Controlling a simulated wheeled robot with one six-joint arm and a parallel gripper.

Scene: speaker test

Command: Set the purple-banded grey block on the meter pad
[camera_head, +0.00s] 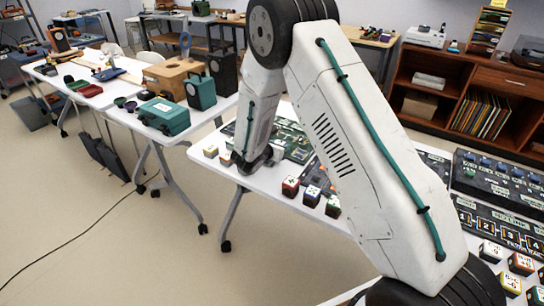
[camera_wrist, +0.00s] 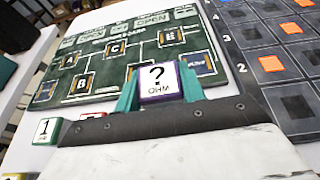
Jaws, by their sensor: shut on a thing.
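My gripper (camera_wrist: 160,92) has two teal fingers, shut on the purple-banded grey block (camera_wrist: 159,84). The block's white face reads "? OHM", and purple shows along its side. The block is held over the lower edge of a dark green board (camera_wrist: 62,85), which has pads marked A, B and C; I cannot tell its height above it. A pad with small blue lettering (camera_wrist: 198,63), possibly the meter pad, lies just right of the block. In the head view my gripper (camera_head: 252,162) is low beside the green board (camera_head: 295,143), its fingertips not clear.
A "1 OHM" block (camera_wrist: 46,131) and a red-sided block (camera_wrist: 94,115) stand left of my gripper. A dark grid board (camera_wrist: 280,95) with orange squares lies right of the green board. In the head view several blocks (camera_head: 312,194) line the table's front edge.

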